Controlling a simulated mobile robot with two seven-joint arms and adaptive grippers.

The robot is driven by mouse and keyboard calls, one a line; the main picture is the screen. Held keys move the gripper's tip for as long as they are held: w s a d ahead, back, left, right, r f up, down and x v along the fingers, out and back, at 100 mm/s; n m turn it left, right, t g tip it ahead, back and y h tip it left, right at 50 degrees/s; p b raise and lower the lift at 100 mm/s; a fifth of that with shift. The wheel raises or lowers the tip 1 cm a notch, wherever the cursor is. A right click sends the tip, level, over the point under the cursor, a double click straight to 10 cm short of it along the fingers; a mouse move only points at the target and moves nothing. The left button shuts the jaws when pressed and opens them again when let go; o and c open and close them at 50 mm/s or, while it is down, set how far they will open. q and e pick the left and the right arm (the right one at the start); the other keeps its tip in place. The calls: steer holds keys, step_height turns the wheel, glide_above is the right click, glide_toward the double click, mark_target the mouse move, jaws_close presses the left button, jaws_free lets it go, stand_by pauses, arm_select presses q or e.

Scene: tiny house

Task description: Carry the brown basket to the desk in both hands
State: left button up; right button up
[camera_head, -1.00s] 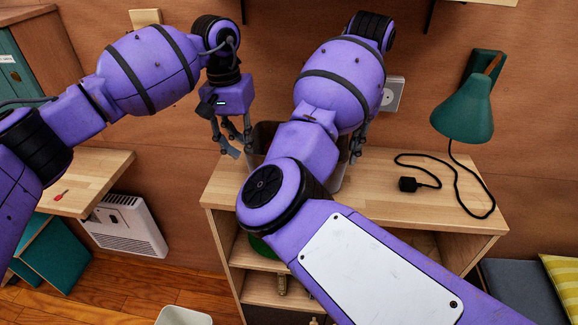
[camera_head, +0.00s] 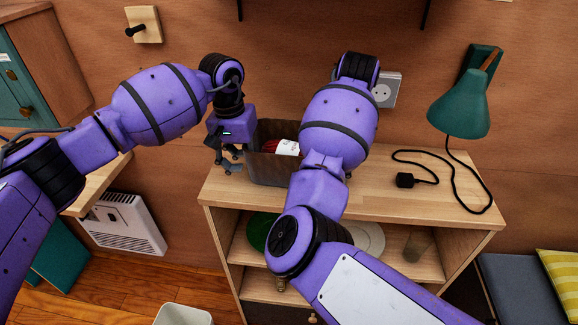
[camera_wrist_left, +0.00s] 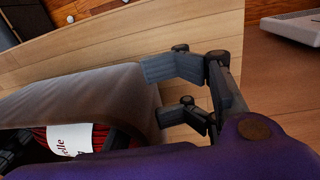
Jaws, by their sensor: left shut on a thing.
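The dark brown basket (camera_head: 268,168) stands on top of a wooden shelf unit; my right arm covers its right part. A red item with a white label (camera_head: 288,147) lies in it and also shows in the left wrist view (camera_wrist_left: 70,139). My left gripper (camera_head: 229,160) is shut on the basket's left wall; its fingers (camera_wrist_left: 160,94) meet the basket (camera_wrist_left: 95,88) in the left wrist view. My right gripper is hidden behind my right arm. A light wooden top at the left (camera_head: 97,184), perhaps the desk, is partly behind my left arm.
A green lamp (camera_head: 459,110) hangs on the wall, its black cord and plug (camera_head: 405,180) on the right of the shelf unit's top (camera_head: 385,203). Plates (camera_head: 366,238) sit on the shelf below. A white heater (camera_head: 123,222) stands left, a pale bin (camera_head: 183,315) on the floor.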

arm_select(q)
steer(key=shift+a+f, duration=0.15)
steer(key=shift+f, duration=0.1)
arm_select(e)
steer(key=shift+f, duration=0.1)
arm_select(q)
steer(key=shift+o, duration=0.4)
arm_select(e)
steer(key=shift+c, duration=0.8)
arm_select(q)
jaws_close()
arm_select(e)
jaws_close()
steer(key=shift+a, duration=0.15)
